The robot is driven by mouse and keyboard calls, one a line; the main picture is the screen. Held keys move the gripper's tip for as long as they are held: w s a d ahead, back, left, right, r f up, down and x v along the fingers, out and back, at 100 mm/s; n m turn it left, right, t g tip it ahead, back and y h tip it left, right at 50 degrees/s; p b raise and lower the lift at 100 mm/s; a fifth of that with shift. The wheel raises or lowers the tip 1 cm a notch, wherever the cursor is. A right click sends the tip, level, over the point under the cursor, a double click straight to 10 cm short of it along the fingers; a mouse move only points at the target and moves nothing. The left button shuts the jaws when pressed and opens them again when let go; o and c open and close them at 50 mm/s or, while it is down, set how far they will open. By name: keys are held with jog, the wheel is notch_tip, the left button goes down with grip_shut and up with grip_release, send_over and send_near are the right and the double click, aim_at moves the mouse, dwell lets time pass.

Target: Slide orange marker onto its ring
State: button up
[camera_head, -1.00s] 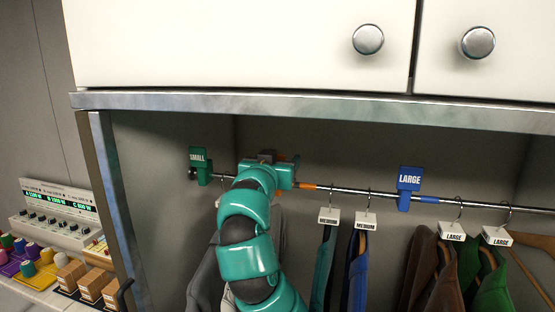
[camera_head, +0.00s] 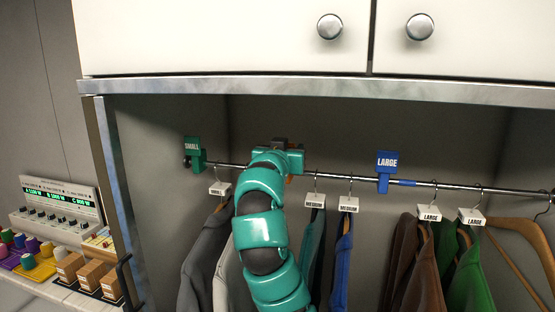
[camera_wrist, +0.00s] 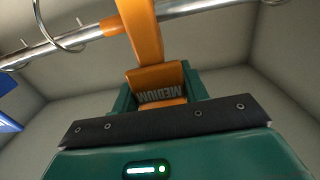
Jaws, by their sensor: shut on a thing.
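The orange marker (camera_wrist: 150,35) shows in the wrist view, its MEDIUM label upside down between my fingers. Its arm reaches up to the metal rail (camera_wrist: 185,6). The orange ring (camera_wrist: 113,25) on the rail is just left of the marker's arm there; they look close, and I cannot tell whether they touch. My gripper (camera_wrist: 160,88) is shut on the marker. In the head view my gripper (camera_head: 285,158) is at the rail between the green SMALL marker (camera_head: 194,153) and the blue LARGE marker (camera_head: 387,165), and it mostly hides the orange marker and ring.
A SMALL-tagged hanger (camera_head: 220,188) hangs left of my arm. MEDIUM-tagged hangers (camera_head: 315,200) hang close to its right, then LARGE-tagged ones (camera_head: 429,213). A blue ring (camera_head: 407,183) is beside the LARGE marker. The cabinet (camera_head: 230,40) overhangs the rail.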

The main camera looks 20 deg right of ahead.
jog(key=shift+s+d+b, duration=0.5)
jog(key=shift+d+b, duration=0.05)
jog(key=shift+d, duration=0.2)
jog(key=o, duration=1.4)
jog(key=shift+a, duration=0.1)
jog(key=shift+b+v, duration=3.95)
jog(key=shift+v, duration=4.7)
